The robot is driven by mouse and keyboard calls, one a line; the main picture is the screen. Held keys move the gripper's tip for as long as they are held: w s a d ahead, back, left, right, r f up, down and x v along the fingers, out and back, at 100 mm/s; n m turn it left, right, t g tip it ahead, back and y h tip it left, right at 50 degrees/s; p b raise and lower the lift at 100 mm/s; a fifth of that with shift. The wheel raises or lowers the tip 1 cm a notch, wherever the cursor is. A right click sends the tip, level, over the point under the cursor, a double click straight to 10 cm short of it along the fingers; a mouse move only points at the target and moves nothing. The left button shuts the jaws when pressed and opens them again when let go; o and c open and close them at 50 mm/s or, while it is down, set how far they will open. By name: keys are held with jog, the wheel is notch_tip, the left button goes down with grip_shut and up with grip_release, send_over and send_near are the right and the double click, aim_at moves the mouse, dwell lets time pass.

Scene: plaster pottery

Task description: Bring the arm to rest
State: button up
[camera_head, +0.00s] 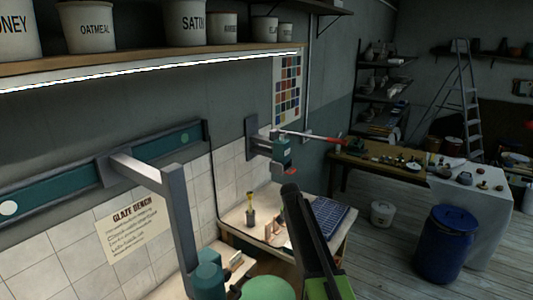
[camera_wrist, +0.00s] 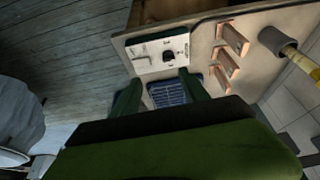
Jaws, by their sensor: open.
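My gripper (camera_wrist: 160,90) shows in the wrist view with its two dark green fingers spread apart and nothing between them. It is above a small wooden bench (camera_wrist: 121,40), which lies beyond the fingertips. A blue gridded tray (camera_wrist: 168,93) shows between and beyond the fingers. In the head view, my dark and green arm (camera_head: 315,245) reaches up in front of the bench and hides part of it. I cannot make out the fingertips in the head view.
On the bench are a cup with a yellow-handled tool (camera_head: 250,216), wooden pieces (camera_wrist: 233,38) and a pale card (camera_wrist: 158,53). A grey bracket (camera_head: 177,200) on the wall rail stands left of my arm. A blue barrel (camera_head: 446,245) and white bucket (camera_head: 382,214) stand on the floor.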

jog(key=s+d+f+n+g+y+b, duration=0.1)
jog(key=s+f+b, duration=0.3)
jog(key=s, duration=0.5)
jog(key=s+d+f+b, duration=0.2)
jog(key=s+f, duration=0.3)
jog(key=s, duration=0.4)
jog(key=s+a+f+n+g, duration=0.1)
jog(key=s+n, duration=0.2)
jog(key=s, duration=0.5)
jog(key=s+a+f+n+g+y+b, duration=0.1)
jog(key=s+n, duration=0.2)
jog(key=s, duration=0.5)
jog(key=shift+s+a+g+y, duration=0.15)
jog(key=shift+s+g+y, duration=0.05)
jog(key=shift+g+y, duration=0.1)
jog(key=shift+f, duration=0.1)
